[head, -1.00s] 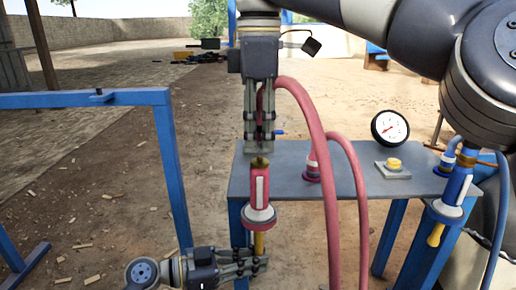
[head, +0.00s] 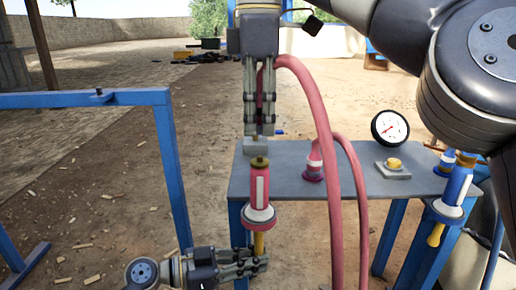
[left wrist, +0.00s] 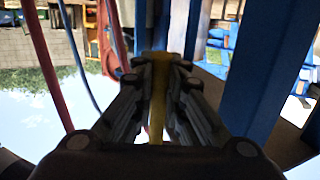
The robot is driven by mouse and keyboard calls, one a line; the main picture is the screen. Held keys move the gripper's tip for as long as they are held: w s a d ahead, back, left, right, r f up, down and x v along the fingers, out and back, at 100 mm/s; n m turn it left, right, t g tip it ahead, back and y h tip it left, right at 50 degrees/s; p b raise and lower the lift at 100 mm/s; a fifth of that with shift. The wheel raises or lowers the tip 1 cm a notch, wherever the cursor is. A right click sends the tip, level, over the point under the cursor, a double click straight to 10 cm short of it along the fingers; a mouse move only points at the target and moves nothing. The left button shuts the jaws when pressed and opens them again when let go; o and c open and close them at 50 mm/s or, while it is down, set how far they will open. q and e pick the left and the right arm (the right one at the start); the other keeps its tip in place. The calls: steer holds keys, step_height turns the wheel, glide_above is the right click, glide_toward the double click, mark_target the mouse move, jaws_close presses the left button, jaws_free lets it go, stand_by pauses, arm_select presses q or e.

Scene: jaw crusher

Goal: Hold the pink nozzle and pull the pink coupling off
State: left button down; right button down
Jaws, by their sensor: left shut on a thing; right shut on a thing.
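The pink nozzle (head: 259,187) stands upright left of the table's front part, with a brass top and a pink and white collar. My left gripper (head: 262,262) is shut on its yellow lower end, which shows between the fingers in the left wrist view (left wrist: 159,85). My right gripper (head: 259,130) points down straight above the nozzle, with a visible gap between them. It is shut around the end of the pink hose (head: 312,97); the pink coupling (head: 260,88) is mostly hidden by the fingers. A light grey block shape shows just below the fingertips.
The grey table (head: 290,185) carries a pink fitting (head: 313,165), a gauge (head: 390,128) and a yellow button box (head: 393,168). A blue nozzle (head: 455,190) hangs at the right. A blue frame (head: 170,165) stands at the left.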

arm_select(q)
steer(key=c, duration=1.6)
jaws_free()
steer(key=shift+o, duration=0.2)
steer(key=shift+a, duration=0.1)
